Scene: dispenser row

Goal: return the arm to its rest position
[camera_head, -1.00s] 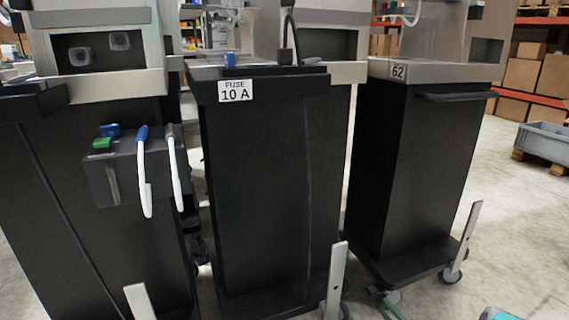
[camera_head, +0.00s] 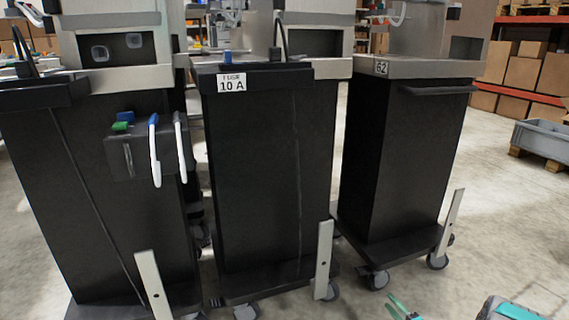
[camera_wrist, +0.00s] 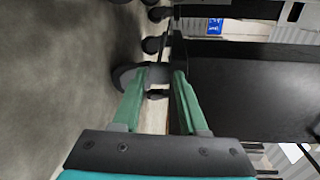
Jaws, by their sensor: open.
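My gripper shows in the wrist view (camera_wrist: 161,73) with its two green fingers apart and nothing between them. Beyond the fingertips are dark caster wheels and pale floor. In the head view only the green finger ends of my gripper (camera_head: 402,309) show at the bottom edge, low over the floor and in front of the dispenser carts. A teal part of my arm shows at the bottom right. The rest of the arm is out of frame.
Three black dispenser carts stand in a row: left cart (camera_head: 95,215), middle cart (camera_head: 262,170) labelled 10 A, right cart (camera_head: 400,160) labelled 62. A grey crate (camera_head: 541,140) sits on a pallet at the right.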

